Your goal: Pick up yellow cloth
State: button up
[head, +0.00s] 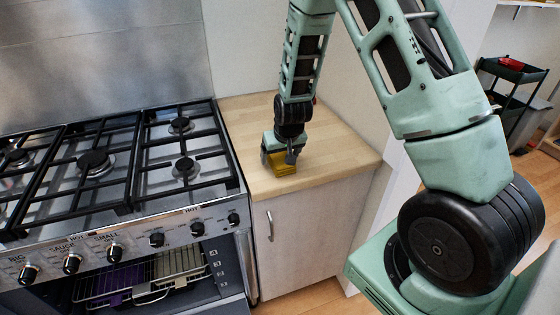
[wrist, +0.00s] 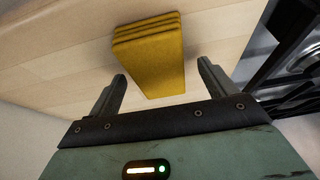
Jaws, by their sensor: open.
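The yellow cloth (head: 284,170) is a folded stack lying on the wooden counter (head: 345,150) to the right of the cooker. In the wrist view the cloth (wrist: 150,55) lies ahead of the fingers, centred roughly in the gap between them. My gripper (head: 279,155) points down at the counter right by the cloth and hides part of it in the head view. In the wrist view my gripper (wrist: 161,88) is open, with one finger on each side of the cloth's near end and nothing held. I cannot tell how high the fingertips are above the counter.
The range cooker (head: 140,222) with black pan grates (head: 92,165) stands directly left of the counter. Its oven (head: 150,275) shows racks inside and its door is open. A wall rises behind the counter. A dark shelf cart (head: 512,75) stands at the far right. The counter around the cloth is clear.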

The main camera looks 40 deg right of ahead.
aim_at(281, 157)
jog(key=shift+f, duration=0.1)
dwell(0.3)
jog(key=c, duration=1.2)
jog(key=shift+o, duration=0.2)
notch_tip(281, 157, up, 10)
jog(key=b, duration=0.1)
jog(key=shift+r, duration=0.25)
jog(key=shift+o, duration=0.9)
